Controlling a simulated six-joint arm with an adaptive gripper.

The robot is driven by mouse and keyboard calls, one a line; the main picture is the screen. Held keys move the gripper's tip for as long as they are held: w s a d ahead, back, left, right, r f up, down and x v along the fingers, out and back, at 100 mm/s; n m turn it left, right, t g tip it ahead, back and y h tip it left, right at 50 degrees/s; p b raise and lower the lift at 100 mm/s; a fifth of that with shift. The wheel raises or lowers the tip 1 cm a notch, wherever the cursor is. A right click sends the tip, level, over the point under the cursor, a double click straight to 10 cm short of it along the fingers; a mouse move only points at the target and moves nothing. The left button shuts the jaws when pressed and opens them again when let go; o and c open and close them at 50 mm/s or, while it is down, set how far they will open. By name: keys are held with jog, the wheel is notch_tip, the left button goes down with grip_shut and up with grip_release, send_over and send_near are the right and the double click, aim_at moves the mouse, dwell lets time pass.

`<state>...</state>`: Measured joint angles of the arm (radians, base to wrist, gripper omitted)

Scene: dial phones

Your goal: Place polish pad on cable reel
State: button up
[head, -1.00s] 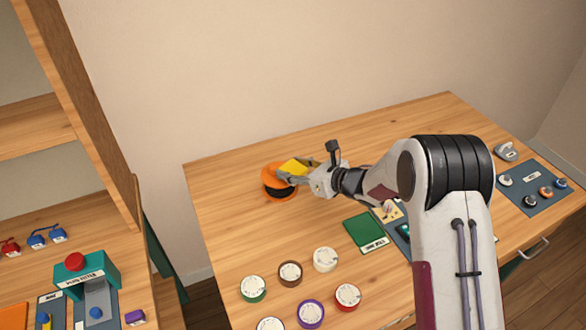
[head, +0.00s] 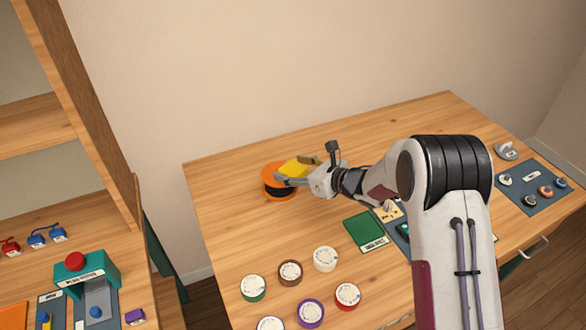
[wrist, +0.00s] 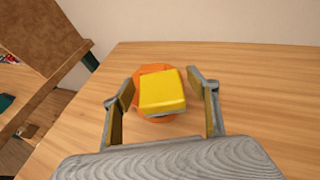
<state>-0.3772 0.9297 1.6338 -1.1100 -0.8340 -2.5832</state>
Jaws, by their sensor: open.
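The yellow polish pad (head: 298,168) lies on top of the orange and black cable reel (head: 271,182) near the back left of the table. In the wrist view the pad (wrist: 162,92) sits slightly tilted over the reel (wrist: 145,72), with orange rim showing around it. My gripper (head: 283,176) is at the reel. Its fingers (wrist: 162,98) are spread apart on both sides of the pad, with a gap on each side. Part of the reel's top is hidden by the pad and the fingers.
Several round dials, including a green-rimmed one (head: 253,288) and a red-rimmed one (head: 347,296), stand at the front of the table (head: 225,215). A green mat (head: 364,229) lies right of them. A blue-grey board (head: 535,187) with knobs is at far right.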

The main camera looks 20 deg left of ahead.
jog(key=shift+r, duration=0.15)
jog(key=v, duration=1.2)
dwell(0.7)
